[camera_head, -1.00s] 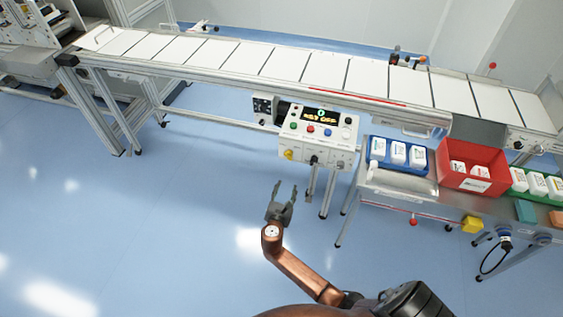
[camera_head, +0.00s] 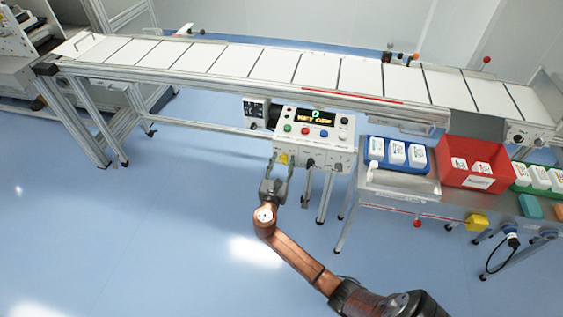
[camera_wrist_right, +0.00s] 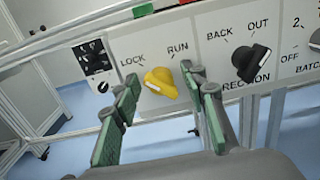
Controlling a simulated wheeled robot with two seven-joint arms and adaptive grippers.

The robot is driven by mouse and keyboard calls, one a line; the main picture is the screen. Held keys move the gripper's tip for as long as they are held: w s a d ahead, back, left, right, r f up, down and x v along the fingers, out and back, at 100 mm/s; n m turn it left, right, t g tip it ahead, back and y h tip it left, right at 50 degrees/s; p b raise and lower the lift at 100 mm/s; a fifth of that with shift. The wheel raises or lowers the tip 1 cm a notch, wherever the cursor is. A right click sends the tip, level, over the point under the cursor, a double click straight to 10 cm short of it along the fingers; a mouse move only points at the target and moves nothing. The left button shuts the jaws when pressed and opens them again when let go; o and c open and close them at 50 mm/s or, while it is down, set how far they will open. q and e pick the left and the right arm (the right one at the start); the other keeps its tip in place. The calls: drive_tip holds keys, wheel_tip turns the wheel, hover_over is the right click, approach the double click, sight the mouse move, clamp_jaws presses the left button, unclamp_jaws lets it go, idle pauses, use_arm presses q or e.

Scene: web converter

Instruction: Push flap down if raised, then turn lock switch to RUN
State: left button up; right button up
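The yellow lock switch (camera_wrist_right: 160,85) is a knob on the white control panel (camera_wrist_right: 205,20), below the labels LOCK and RUN. Its white mark is on its left side, nearer LOCK. It also shows in the head view (camera_head: 284,159), low on the panel's left. My right gripper (camera_wrist_right: 160,73) is open, one finger on each side of the knob in the picture; contact is not clear. In the head view the right gripper (camera_head: 279,168) reaches up to the panel's lower left. A grey plate (camera_head: 474,122) stands at the conveyor's right part; I cannot tell whether it is the flap. My left gripper is not in view.
A black BACK/OUT direction knob (camera_wrist_right: 246,64) is right of the yellow one. The conveyor (camera_head: 262,62) runs behind the panel. A blue bin (camera_head: 395,168) and a red bin (camera_head: 487,151) stand on the right. Open floor (camera_head: 140,250) lies in front.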

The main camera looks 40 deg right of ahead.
clamp_jaws()
idle(0.5)
